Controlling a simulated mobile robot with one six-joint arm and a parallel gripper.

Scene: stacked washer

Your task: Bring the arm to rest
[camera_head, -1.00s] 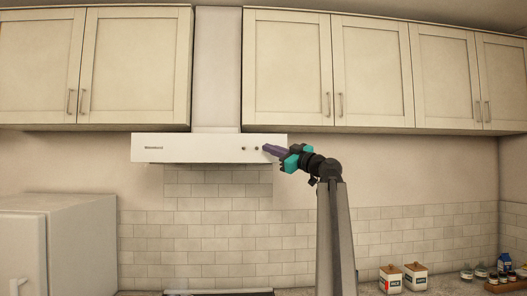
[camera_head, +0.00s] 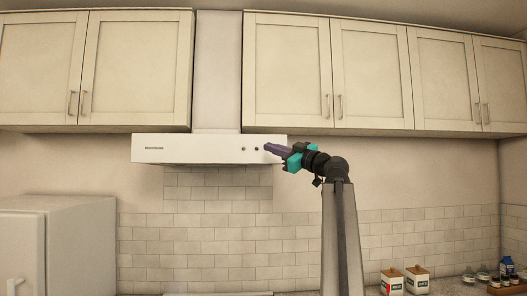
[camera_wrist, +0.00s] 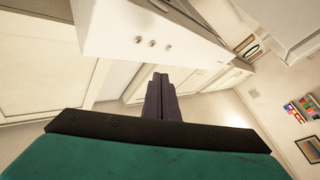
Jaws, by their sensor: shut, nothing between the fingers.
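My gripper (camera_head: 268,148) is raised in front of the white range hood, its fingers pointing left toward the hood's right end in the head view. The purple fingers are together and hold nothing. In the wrist view my gripper (camera_wrist: 160,82) shows the closed fingers below the hood's knobs. From these views I cannot tell whether the fingertips touch the hood. My arm rises from the bottom edge of the head view and bends left at the wrist.
The range hood (camera_head: 195,150) has small knobs at its right. Cream wall cabinets (camera_head: 370,75) run above. A white fridge (camera_head: 75,240) stands at lower left. Two canisters (camera_head: 404,281) and several jars (camera_head: 490,276) stand on the counter at lower right. The tiled wall between is clear.

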